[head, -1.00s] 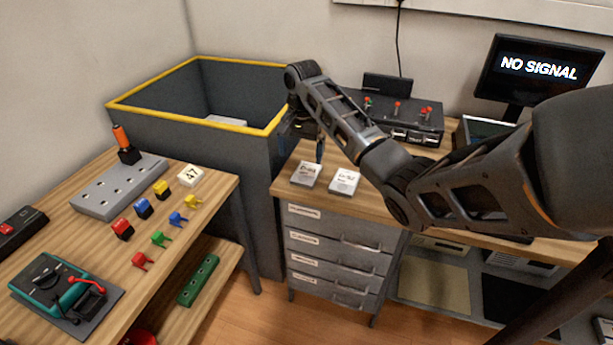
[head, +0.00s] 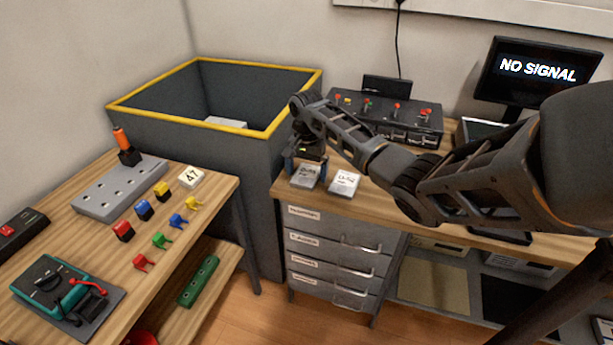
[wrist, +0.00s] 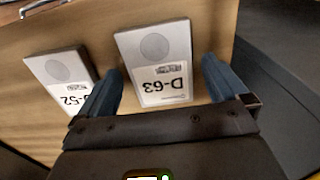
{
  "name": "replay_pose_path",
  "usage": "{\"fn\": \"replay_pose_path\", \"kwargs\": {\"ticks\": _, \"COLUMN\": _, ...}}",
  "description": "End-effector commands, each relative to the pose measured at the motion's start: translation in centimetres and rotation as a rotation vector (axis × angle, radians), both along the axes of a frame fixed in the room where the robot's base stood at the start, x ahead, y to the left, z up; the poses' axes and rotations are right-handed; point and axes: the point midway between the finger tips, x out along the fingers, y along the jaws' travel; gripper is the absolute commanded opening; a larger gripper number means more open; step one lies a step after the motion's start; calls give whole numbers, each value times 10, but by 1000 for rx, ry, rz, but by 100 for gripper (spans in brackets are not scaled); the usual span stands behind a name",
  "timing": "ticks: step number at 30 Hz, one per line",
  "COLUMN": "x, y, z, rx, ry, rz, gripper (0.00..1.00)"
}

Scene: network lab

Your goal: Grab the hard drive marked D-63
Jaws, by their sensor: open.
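The hard drive marked D-63 (wrist: 157,62) lies flat on the wooden top in the wrist view, its label upside down there. In the head view it is the left one of two drives (head: 304,179), partly covered by my gripper. My gripper (wrist: 162,85) is open, with its blue fingers on either side of the near part of D-63; I cannot tell whether they touch it. A second drive (wrist: 60,76), its label partly hidden by a finger and reading "-52", lies beside D-63. It also shows in the head view (head: 344,183).
A dark grey bin with a yellow rim (head: 190,128) stands left of the drawer cabinet (head: 335,250). A black switch box (head: 392,118) sits behind the drives. The left table (head: 60,235) holds several coloured clips and a multimeter.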

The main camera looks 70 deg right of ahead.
Motion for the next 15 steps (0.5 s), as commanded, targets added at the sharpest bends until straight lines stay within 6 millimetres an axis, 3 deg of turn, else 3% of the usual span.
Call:
{"fn": "replay_pose_path", "kwargs": {"ticks": 2, "x": 0, "y": 0, "z": 0, "rx": 0, "ry": 0, "rz": 0, "gripper": 100}}
{"fn": "replay_pose_path", "kwargs": {"ticks": 15, "x": 0, "y": 0, "z": 0, "rx": 0, "ry": -1, "rz": 1, "gripper": 58}}
